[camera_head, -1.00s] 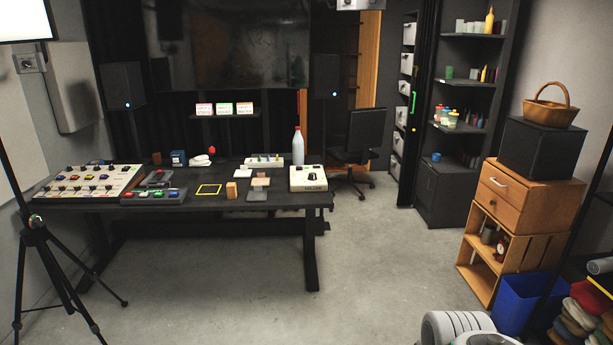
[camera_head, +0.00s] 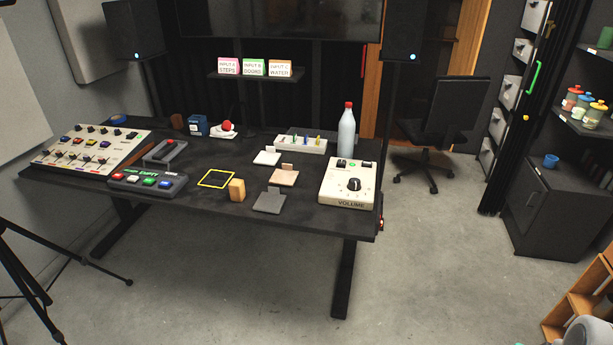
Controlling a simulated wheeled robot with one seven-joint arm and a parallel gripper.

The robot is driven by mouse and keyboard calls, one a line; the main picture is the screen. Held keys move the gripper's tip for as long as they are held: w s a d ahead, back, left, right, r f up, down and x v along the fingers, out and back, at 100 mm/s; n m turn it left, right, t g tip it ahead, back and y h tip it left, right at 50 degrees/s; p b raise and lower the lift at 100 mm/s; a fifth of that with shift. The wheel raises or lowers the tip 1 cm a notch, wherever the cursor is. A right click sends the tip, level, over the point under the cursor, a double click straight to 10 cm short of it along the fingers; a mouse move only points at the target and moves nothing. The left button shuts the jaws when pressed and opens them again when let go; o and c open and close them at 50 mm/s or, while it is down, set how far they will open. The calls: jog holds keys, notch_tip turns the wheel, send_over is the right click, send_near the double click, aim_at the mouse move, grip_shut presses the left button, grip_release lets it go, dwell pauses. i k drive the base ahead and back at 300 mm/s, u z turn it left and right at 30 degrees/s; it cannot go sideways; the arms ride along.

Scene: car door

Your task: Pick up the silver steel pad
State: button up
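A flat grey square pad (camera_head: 268,204) with a small raised tab at its back edge lies near the front edge of the black table (camera_head: 210,230). It looks like the silver steel pad. Behind it lie a pinkish-tan pad (camera_head: 285,178) and a white pad (camera_head: 266,158) of similar shape, apart from it. Nothing covers the grey pad. My gripper is not in view; only a rounded pale part at the lower right corner shows, probably of my arm.
A wooden block (camera_head: 237,190) stands just left of the grey pad, and a cream volume box (camera_head: 347,184) sits to its right. A bottle (camera_head: 346,130) and control panels (camera_head: 90,147) are also on the table. The floor in front (camera_head: 440,270) is clear.

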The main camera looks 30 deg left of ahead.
aim_at(272, 201)
jog(key=u, duration=0.25)
jog(key=i, duration=1.25)
jog(key=u, duration=1.5)
jog(key=i, duration=0.9)
jog(key=u, duration=1.25)
jog(key=i, duration=0.2)
jog(key=u, duration=0.05)
